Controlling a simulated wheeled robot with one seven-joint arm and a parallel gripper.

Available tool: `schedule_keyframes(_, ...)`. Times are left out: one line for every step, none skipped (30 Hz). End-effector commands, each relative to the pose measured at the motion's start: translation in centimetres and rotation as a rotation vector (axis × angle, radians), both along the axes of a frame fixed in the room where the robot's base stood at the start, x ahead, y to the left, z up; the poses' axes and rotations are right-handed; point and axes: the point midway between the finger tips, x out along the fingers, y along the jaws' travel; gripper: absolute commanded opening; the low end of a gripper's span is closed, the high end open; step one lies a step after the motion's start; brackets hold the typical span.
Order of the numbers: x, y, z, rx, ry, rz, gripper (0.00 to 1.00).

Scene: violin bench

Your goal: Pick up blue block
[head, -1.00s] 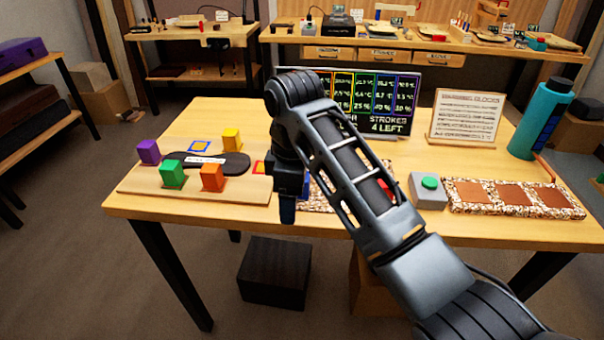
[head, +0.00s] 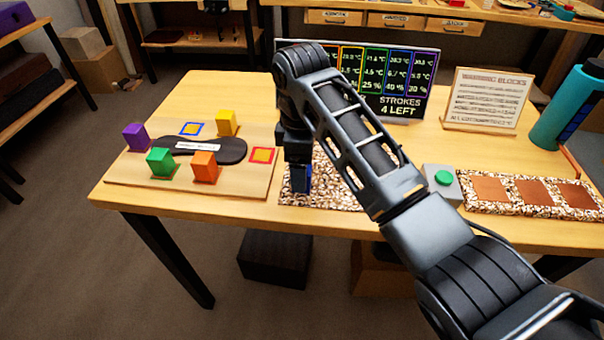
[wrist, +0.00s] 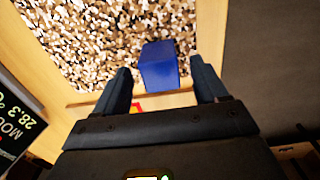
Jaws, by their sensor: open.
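The blue block (wrist: 159,65) rests on the speckled pebbled mat (wrist: 90,45), near the mat's edge, in the wrist view. My gripper (wrist: 162,70) is open, with one finger on each side of the block and visible gaps between. The block is not held. In the head view my gripper (head: 299,183) points down over the left part of the same mat (head: 330,187); the block is mostly hidden there by the gripper.
Left of my gripper, a board (head: 130,180) holds purple (head: 136,137), green (head: 160,161), orange (head: 204,166) and yellow (head: 227,123) blocks. A screen (head: 405,85) stands behind my arm. A grey box with a green button (head: 443,178) and a tray with brown squares (head: 530,190) lie right.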

Motion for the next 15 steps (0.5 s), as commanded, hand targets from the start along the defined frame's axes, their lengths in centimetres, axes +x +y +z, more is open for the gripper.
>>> schedule_keyframes(-0.1, -0.3, -0.7, -0.002, 0.004, -0.001, 0.72)
schedule_keyframes(-0.1, -0.2, -1.2, -0.002, 0.004, 0.0, 0.72)
schedule_keyframes(-0.1, -0.2, -1.7, -0.002, 0.004, 0.001, 0.72)
schedule_keyframes(-0.1, -0.2, -2.0, -0.001, 0.003, 0.001, 0.72)
schedule_keyframes(-0.1, -0.2, -2.3, -0.001, 0.002, 0.001, 0.72)
schedule_keyframes(-0.1, -0.2, -2.6, -0.001, 0.002, 0.001, 0.72)
schedule_keyframes(-0.1, -0.2, -2.8, -0.001, 0.002, 0.001, 0.72)
schedule_keyframes(-0.1, -0.2, -2.9, -0.001, 0.001, 0.001, 0.72)
schedule_keyframes(0.0, -0.2, -2.9, 0.0, 0.001, 0.001, 0.72)
schedule_keyframes(0.0, -0.2, -3.0, 0.0, 0.0, 0.001, 0.72)
schedule_keyframes(0.0, -0.2, -3.0, 0.0, 0.0, 0.001, 0.72)
schedule_keyframes(0.0, -0.2, -3.0, 0.0, 0.0, 0.001, 0.72)
schedule_keyframes(0.0, -0.2, -3.0, 0.0, 0.0, 0.001, 0.72)
schedule_keyframes(0.0, -0.2, -3.0, 0.0, 0.0, 0.001, 0.72)
schedule_keyframes(0.0, -0.2, -3.0, 0.0, 0.0, 0.001, 0.7)
